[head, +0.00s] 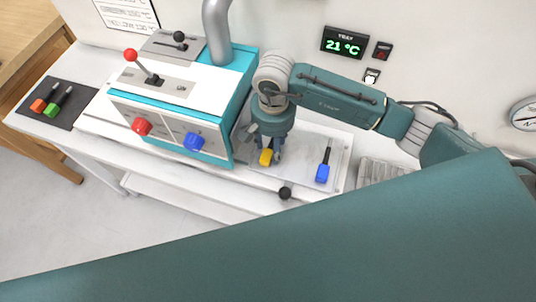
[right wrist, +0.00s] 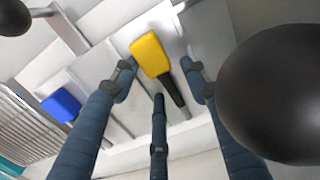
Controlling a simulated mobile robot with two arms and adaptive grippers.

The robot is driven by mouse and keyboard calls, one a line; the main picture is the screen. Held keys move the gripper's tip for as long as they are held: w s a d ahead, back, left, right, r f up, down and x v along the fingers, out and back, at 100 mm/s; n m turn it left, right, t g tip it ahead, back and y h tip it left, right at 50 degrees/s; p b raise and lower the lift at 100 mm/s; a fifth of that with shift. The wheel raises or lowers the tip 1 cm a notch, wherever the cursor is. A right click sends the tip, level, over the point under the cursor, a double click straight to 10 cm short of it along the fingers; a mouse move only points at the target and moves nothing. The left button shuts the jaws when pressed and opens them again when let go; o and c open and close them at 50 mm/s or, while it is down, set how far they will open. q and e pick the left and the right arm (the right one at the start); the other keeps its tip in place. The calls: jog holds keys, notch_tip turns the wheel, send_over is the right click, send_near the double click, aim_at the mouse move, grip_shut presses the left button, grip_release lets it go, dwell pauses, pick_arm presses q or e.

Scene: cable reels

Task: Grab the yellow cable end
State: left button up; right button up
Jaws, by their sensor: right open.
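The yellow cable end (head: 266,157), a yellow block with a black stem, is on the white panel right of the machine. My right gripper (head: 270,148) points down over it and partly hides it in the head view. In the right wrist view, the yellow cable end (right wrist: 150,54) shows between the spread fingers of my open right gripper (right wrist: 158,74). One finger is on each side and a third is below, near the black stem. I cannot tell whether any finger touches it. My left gripper is not in view.
A blue cable end (head: 322,173) lies to the right on the same panel. A black ball knob (head: 285,193) sticks out at the panel's front. The white and teal machine (head: 172,121) stands close on the left. In the wrist view, a large black ball (right wrist: 275,90) fills the right.

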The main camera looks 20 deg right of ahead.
jog(key=shift+r, duration=0.1)
grip_shut()
dwell(0.3)
